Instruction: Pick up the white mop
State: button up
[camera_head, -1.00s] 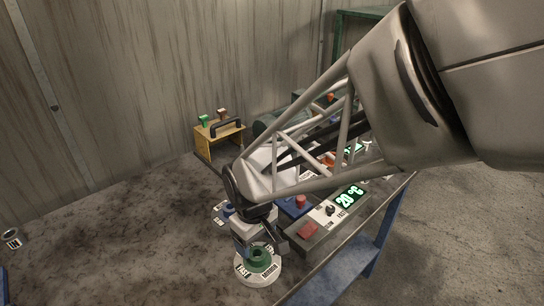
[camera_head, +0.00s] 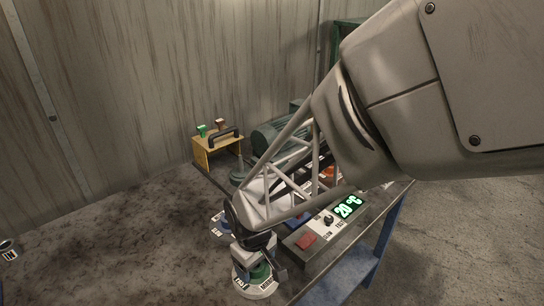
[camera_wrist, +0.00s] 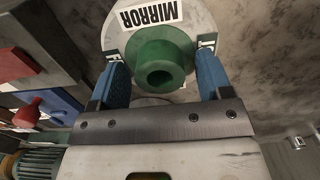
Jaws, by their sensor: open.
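The white mop (camera_head: 242,287) is a white disc with a green hub and black-on-white labels. It stands at the near left corner of the bench in the head view, partly hidden by my gripper (camera_head: 262,264). In the wrist view the mop (camera_wrist: 205,20) lies below with a "MIRROR" label, and its green hub (camera_wrist: 158,50) is between the two blue fingers of my gripper (camera_wrist: 162,68). The gripper is open, with a finger on each side of the hub. Whether either finger touches the hub cannot be told.
A disc with a blue hub (camera_head: 221,226) sits just behind the mop. A control panel with a red button (camera_head: 306,240) and a green "20 °C" display (camera_head: 348,206) is to the right. A yellow stand (camera_head: 219,149) and a green motor (camera_head: 279,138) are farther back.

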dwell(0.3)
jog(key=c, duration=1.1)
jog(key=shift+r, duration=0.1)
jog(key=shift+r, duration=0.8)
jog(key=shift+s+d+r, duration=0.1)
jog(key=shift+s+r, duration=0.05)
jog(key=shift+r, duration=0.8)
jog(key=s+d, duration=0.2)
jog(key=s, duration=0.2)
jog(key=s+d+r, duration=0.1)
jog(key=s+d, duration=0.2)
jog(key=s, duration=0.2)
jog(key=s+d, duration=0.3)
jog(key=s, duration=0.1)
jog(key=shift+s+r, duration=0.15)
jog(key=shift+s, duration=0.1)
jog(key=shift+w, duration=0.1)
